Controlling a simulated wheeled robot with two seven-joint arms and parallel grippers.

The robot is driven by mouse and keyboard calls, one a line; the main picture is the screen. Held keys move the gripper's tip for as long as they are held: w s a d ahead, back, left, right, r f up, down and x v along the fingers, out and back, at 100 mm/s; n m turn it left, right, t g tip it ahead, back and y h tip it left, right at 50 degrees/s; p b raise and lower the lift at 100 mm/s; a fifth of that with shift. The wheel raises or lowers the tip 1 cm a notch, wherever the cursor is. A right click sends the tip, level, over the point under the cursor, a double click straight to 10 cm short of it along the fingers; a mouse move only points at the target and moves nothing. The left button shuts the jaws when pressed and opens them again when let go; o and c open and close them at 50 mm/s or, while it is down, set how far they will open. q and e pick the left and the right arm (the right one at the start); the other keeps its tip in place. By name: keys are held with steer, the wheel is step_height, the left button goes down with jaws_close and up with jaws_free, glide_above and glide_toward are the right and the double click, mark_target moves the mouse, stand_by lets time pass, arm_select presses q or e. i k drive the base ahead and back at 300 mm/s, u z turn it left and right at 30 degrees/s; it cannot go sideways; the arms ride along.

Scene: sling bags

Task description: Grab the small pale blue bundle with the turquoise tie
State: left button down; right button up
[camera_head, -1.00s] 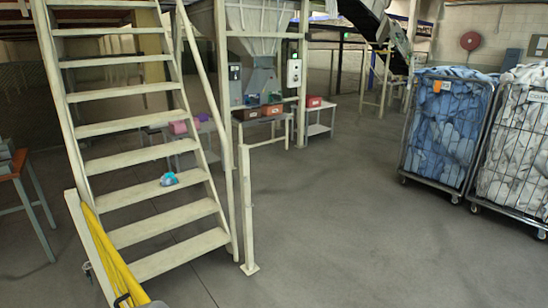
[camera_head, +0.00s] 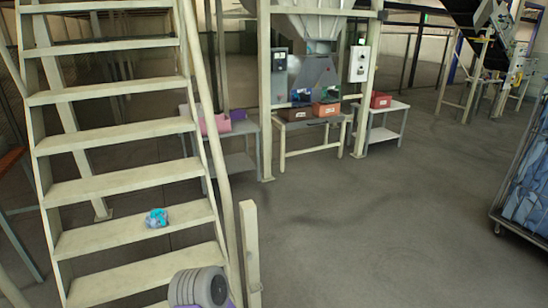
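The small pale blue bundle (camera_head: 157,218) with the turquoise tie lies on a low step of the cream metal staircase (camera_head: 130,192) at the left. It sits near the middle of that step, with nothing touching it from above. A grey rounded part with a purple edge, probably my own arm, shows at the bottom below the bundle. No gripper fingers show in the head view.
The stair handrail (camera_head: 207,120) and a short cream post (camera_head: 249,255) stand right of the steps. Low tables with boxes (camera_head: 325,108) stand behind under a hopper. A wheeled cage (camera_head: 520,190) with blue cloth is at the right edge. The grey floor between is clear.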

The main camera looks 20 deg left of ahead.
mark_target(159, 217)
steer(key=i, duration=0.35)
steer(key=u, duration=2.45)
steer(key=i, duration=1.65)
